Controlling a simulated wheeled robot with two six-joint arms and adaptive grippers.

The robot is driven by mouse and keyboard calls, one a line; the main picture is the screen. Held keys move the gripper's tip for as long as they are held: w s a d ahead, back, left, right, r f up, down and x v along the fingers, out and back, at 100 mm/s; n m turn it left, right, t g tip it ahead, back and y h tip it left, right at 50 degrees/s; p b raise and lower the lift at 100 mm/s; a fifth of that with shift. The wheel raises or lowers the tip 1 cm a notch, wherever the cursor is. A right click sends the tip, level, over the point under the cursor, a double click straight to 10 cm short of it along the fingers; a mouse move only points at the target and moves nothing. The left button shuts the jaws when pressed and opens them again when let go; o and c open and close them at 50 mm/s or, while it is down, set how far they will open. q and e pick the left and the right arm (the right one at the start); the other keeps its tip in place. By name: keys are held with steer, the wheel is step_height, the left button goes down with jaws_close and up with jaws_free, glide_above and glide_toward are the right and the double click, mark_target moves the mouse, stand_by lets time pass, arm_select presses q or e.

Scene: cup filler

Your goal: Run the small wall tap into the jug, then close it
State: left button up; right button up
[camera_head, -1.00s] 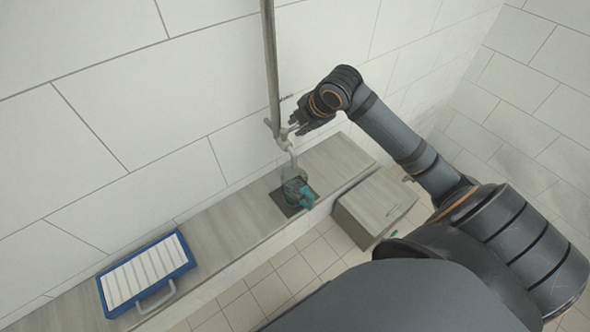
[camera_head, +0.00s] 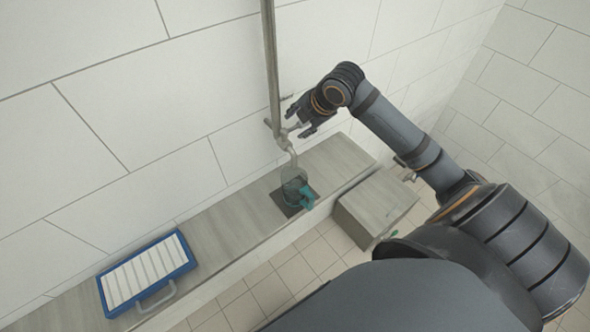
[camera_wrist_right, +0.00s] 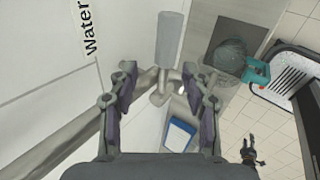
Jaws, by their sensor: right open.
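The small wall tap (camera_head: 283,134) sits on a vertical pipe, with its pale spout curving down above the jug. The clear jug (camera_head: 293,181) with a teal handle stands on a dark square mat (camera_head: 284,208) on the ledge; it also shows in the wrist view (camera_wrist_right: 229,57). I cannot tell its water level or whether water runs. My right gripper (camera_head: 298,121) is open at the tap. In the wrist view, its fingers (camera_wrist_right: 163,92) are spread on either side of the tap body and a grey bar-like part (camera_wrist_right: 170,39). My left gripper (camera_wrist_right: 250,150) appears small there.
A blue tray with white slats (camera_head: 186,267) lies on the ledge at the left. A grey box (camera_head: 371,207) stands below the ledge to the right. The tiled wall bears a "Water" label (camera_wrist_right: 89,28). The ledge between tray and jug is clear.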

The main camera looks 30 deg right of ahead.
step_height(320, 180, up, 10)
stand_by(0.3)
steer(key=shift+w+f, duration=0.1)
stand_by(0.6)
